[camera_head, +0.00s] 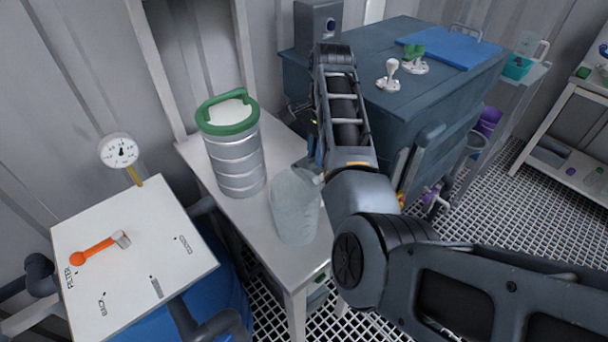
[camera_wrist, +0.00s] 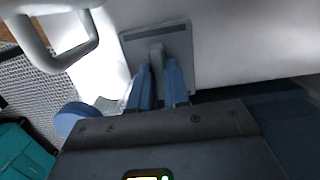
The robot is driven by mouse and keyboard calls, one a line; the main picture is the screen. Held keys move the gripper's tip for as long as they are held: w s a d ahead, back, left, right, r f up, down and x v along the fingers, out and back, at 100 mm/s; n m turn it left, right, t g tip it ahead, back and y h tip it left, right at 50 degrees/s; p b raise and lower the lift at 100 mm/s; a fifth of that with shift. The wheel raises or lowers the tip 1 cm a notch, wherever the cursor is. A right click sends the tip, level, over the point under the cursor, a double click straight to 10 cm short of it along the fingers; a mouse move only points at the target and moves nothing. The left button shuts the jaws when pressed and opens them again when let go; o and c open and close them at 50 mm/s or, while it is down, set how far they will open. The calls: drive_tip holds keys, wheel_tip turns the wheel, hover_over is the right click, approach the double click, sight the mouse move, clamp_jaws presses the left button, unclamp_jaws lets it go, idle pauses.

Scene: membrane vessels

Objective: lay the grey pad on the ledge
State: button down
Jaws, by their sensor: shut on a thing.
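The grey pad (camera_wrist: 179,42) is a flat, square plate with a raised grip in its middle; it shows in the wrist view. My gripper (camera_wrist: 160,82) has its two blue fingers shut on that grip. The pad's face is seen against a pale surface; I cannot tell whether it touches it. In the head view my forearm hides the pad and most of the gripper. A narrow white-topped bench (camera_head: 225,205) stands beside the arm; I cannot tell whether it is the ledge.
A ribbed metal canister (camera_head: 236,160) with a green handle and a translucent jug (camera_head: 295,205) stand on the bench. A dark blue tank (camera_head: 440,95) is behind my arm. A white panel (camera_head: 130,275) with an orange lever is at left. A grey bar handle (camera_wrist: 62,55) is near the gripper.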

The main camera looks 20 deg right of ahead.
drive_tip(key=shift+f, duration=0.95)
drive_tip(key=a, duration=0.1)
drive_tip(key=s+a+p, duration=0.1)
drive_tip(key=a, duration=0.2)
drive_tip(key=shift+s+f+p, duration=0.2)
drive_tip(key=shift+f+p, duration=0.05)
drive_tip(key=shift+p, duration=0.1)
drive_tip(key=shift+f, duration=0.45)
drive_tip(key=shift+d, duration=0.1)
drive_tip(key=shift+f, duration=0.15)
drive_tip(key=c, duration=1.1)
unclamp_jaws()
